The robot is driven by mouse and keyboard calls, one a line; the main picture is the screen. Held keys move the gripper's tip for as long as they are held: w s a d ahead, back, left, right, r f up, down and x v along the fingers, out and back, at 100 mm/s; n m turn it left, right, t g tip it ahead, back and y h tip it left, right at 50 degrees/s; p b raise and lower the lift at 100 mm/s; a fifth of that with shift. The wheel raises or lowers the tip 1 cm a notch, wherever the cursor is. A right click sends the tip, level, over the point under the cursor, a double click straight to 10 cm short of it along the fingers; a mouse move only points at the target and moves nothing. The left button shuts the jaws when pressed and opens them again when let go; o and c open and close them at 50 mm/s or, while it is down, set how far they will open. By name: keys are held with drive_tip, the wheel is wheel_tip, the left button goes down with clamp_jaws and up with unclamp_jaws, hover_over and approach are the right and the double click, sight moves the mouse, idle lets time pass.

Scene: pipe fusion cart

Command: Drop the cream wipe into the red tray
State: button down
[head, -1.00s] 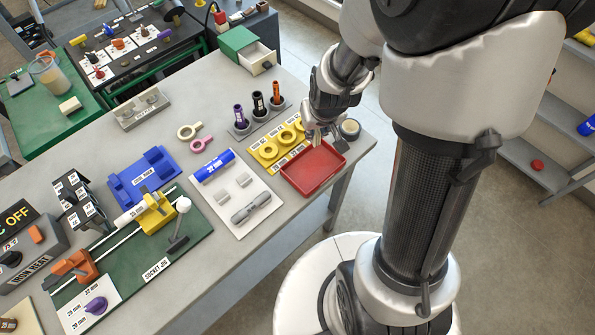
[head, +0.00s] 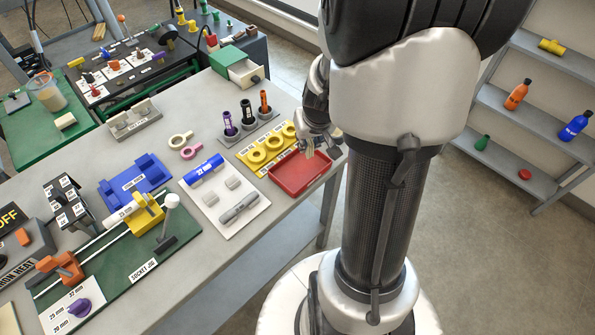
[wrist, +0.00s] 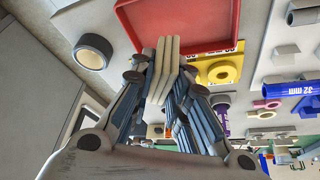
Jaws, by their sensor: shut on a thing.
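The red tray (head: 292,180) lies near the right end of the grey bench; its floor looks empty where visible. It also shows at the top of the wrist view (wrist: 205,25). My gripper (head: 310,150) is above the tray's far right part, pointing down. In the wrist view my gripper (wrist: 162,78) is shut on a cream, folded, ridged piece, the cream wipe (wrist: 163,62). Its end shows against the tray's near wall in that view. The wipe appears above the tray, but the exact height is unclear. My arm hides part of the area right of the tray.
A yellow holder with rings (head: 262,152) adjoins the tray's far left side. A white board with a blue pipe (head: 203,171) lies to the left. Upright coloured tools (head: 247,112) stand behind. A black-rimmed roll (wrist: 93,51) sits beside the tray.

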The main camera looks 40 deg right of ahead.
drive_tip(key=shift+f+b, duration=0.75)
drive_tip(key=shift+f, duration=0.6)
drive_tip(key=c, duration=1.5)
unclamp_jaws()
drive_tip(key=shift+o, duration=0.2)
drive_tip(key=shift+r, duration=0.1)
drive_tip(key=v, duration=1.2)
drive_tip(key=shift+w, duration=0.1)
